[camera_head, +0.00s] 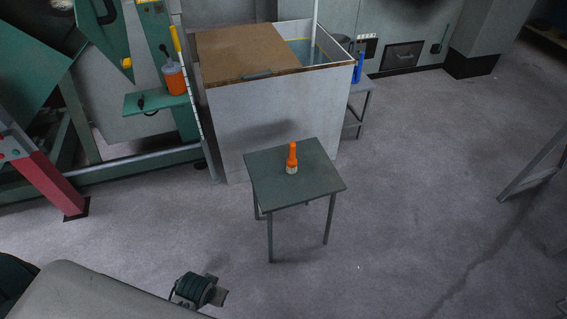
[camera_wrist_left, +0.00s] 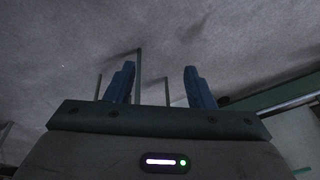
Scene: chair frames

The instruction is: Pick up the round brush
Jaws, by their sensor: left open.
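The round brush (camera_head: 292,158) has an orange handle and a pale bristle end. It stands upright, bristles down, on the small dark grey table (camera_head: 318,176) in the middle of the head view. My left gripper (camera_wrist_left: 158,72) shows in the left wrist view with two blue fingers spread wide and nothing between them. In the head view my left arm comes in at the lower left, well short of the table; its fingers cannot be made out there. The brush cannot be made out in the wrist view. My right gripper is in neither view.
A large white bin (camera_head: 265,125) with a brown lid (camera_head: 240,52) stands right behind the table. A green machine with a shelf (camera_head: 150,104) holding an orange container (camera_head: 175,79) is at the left. Floor right of the table is clear.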

